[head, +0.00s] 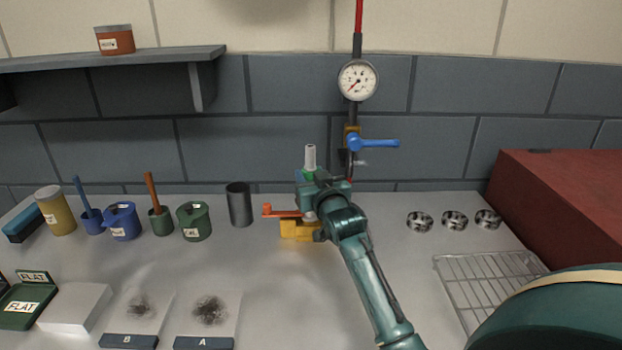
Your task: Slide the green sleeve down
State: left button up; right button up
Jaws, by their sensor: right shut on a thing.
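The green sleeve (309,174) shows as a small patch of bright green just below a pale upright cylinder (310,157). My right gripper (308,184) is shut at the sleeve, and its fingers and wrist hide most of it. Below the gripper are a yellow block (297,230) and an orange lever (281,212) that points left; my right arm partly covers them. My left gripper is not in view.
Behind the gripper stands a pipe with a round gauge (358,80) and a blue valve handle (374,143). A dark cylinder (239,205) stands to the left. Several metal rings, a wire rack (485,285) and a red box (570,205) are to the right.

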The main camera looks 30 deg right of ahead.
jog(key=shift+f+b, duration=0.35)
jog(key=shift+f, duration=0.5)
jog(key=shift+c, duration=0.3)
jog(key=o, duration=1.7)
jog(key=shift+o, duration=0.2)
jog(key=p+v, duration=0.4)
jog(key=v, duration=0.5)
jog(key=shift+p, duration=0.35)
